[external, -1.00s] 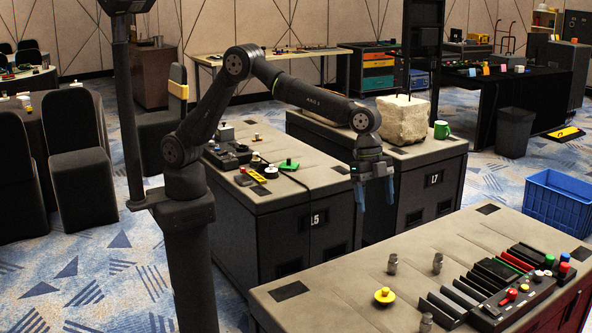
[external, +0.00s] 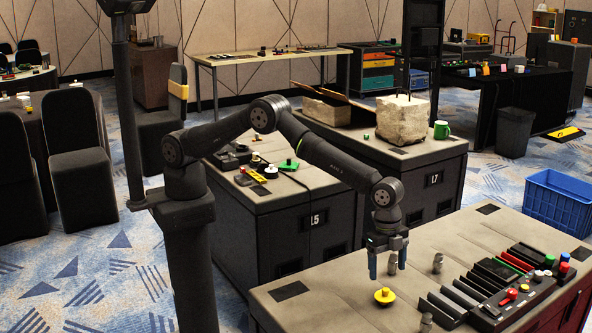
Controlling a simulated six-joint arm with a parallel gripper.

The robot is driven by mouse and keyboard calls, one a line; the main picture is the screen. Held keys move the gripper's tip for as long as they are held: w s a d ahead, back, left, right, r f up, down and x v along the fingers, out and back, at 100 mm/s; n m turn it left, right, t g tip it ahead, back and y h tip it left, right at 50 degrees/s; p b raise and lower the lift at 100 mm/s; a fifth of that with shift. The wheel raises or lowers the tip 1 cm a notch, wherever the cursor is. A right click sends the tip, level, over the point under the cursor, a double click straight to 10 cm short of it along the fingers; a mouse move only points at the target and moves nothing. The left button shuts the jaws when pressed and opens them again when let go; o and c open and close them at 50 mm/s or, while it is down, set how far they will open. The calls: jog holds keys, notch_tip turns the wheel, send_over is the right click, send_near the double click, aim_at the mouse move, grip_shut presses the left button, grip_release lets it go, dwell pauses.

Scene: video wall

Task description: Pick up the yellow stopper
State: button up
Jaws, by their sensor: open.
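The yellow stopper (external: 384,296) stands on the grey top of the front case (external: 330,306), near its front left part. It has a wide round base and a small knob on top. My gripper (external: 387,272) points down above the stopper, its two blue-grey fingers apart. The fingertips are a little higher in the picture than the stopper, and nothing is between them. I cannot tell the exact height of the gap.
Small metal pegs (external: 437,263) stand just right of my gripper, one partly behind it. A dark rack of slots (external: 470,290) and a panel with coloured knobs (external: 524,297) lie further right. The case top left of the stopper is mostly clear.

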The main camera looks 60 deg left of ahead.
aim_at(386, 289)
jog(key=f, duration=0.5)
jog(key=d+f, duration=0.1)
jog(key=f, duration=0.1)
jog(key=shift+s+d+f, duration=0.1)
jog(key=shift+s+f, duration=0.05)
jog(key=shift+s, duration=0.25)
jog(key=c, duration=1)
